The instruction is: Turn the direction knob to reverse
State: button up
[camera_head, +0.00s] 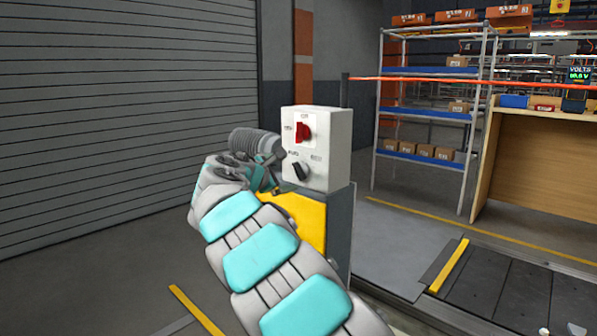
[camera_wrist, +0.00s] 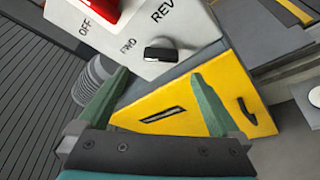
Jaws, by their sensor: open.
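The direction knob (camera_head: 299,171) is a black bar low on the front of a white control box (camera_head: 335,150). In the head view it slants, its upper end leaning toward the left label. In the wrist view the knob (camera_wrist: 161,51) is near the FWD label, with REV farther up. My gripper (camera_wrist: 160,75) is open, its two green fingers apart. The knob appears just beyond the fingertips, roughly between their lines, and nothing is held. In the head view my gripper (camera_head: 268,174) is just left of the box, partly hidden by my wrist.
A red switch (camera_head: 303,133) sits above the knob, beside an OFF label in the wrist view. The box stands on a grey and yellow cabinet (camera_head: 305,217), its handle showing in the wrist view (camera_wrist: 247,110). Shelving (camera_head: 425,115) and a wooden bench (camera_head: 535,160) stand at the right.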

aim_at(296, 173)
jog(key=shift+p+x, duration=0.35)
jog(key=shift+x, duration=3.3)
jog(key=shift+s+d, duration=0.1)
jog(key=shift+c, duration=0.2)
jog(key=c, duration=1.3)
jog(key=shift+o, duration=0.2)
jog(key=shift+f, duration=0.1)
